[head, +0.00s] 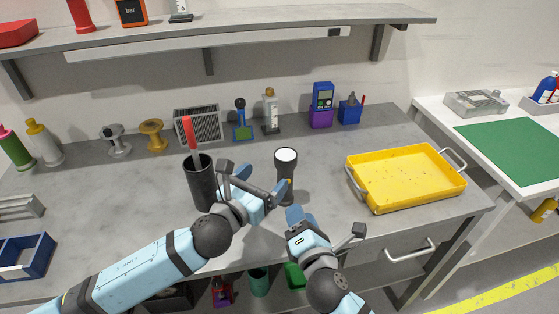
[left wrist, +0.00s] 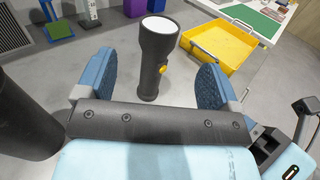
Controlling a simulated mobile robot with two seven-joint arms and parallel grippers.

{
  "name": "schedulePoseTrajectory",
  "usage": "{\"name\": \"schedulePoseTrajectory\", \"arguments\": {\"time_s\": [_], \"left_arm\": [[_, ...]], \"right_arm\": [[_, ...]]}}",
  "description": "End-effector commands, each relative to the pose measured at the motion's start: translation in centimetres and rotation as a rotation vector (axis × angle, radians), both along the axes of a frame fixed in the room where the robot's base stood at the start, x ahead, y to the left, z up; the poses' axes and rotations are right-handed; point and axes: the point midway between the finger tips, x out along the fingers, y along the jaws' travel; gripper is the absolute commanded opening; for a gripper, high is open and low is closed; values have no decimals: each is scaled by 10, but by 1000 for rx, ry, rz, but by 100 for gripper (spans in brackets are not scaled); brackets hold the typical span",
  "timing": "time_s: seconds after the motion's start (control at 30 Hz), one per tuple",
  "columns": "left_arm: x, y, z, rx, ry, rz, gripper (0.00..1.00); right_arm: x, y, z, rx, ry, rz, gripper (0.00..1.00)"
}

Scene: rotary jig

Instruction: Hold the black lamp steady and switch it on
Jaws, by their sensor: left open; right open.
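The black lamp (head: 286,180) stands upright on the grey bench, its round white lens facing up. In the left wrist view the lamp (left wrist: 150,75) shows a yellow switch (left wrist: 163,70) on its right side. My left gripper (head: 262,187) is open just left of the lamp. In the left wrist view its two blue fingers (left wrist: 158,85) appear on either side of the lamp, with gaps to both; I see no contact. My right gripper (head: 312,220) is open and empty, in front of the lamp and slightly right. The lamp's lower part is partly hidden in the head view.
A black cup (head: 200,185) with a red-handled tool stands close left of my left gripper. A yellow tray (head: 405,180) lies to the right. Several bottles and tools line the bench's back. A shelf (head: 230,35) overhangs the back. Bench between lamp and tray is clear.

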Motion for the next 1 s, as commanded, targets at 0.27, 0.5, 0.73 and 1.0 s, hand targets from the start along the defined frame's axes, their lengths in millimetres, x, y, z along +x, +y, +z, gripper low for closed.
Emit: {"name": "schedulePoseTrajectory", "arguments": {"time_s": [0.27, 0.5, 0.73, 1.0], "left_arm": [[49, -28, 1, -3, 1, 1, 87], [77, -44, 0, -3, 2, 1, 87], [85, -48, 0, -3, 1, 1, 87], [85, -48, 0, -3, 1, 0, 73]], "right_arm": [[0, 0, 0, 0, 0, 0, 43], [0, 0, 0, 0, 0, 0, 43], [0, 0, 0, 0, 0, 0, 43], [0, 0, 0, 0, 0, 0, 43]]}}
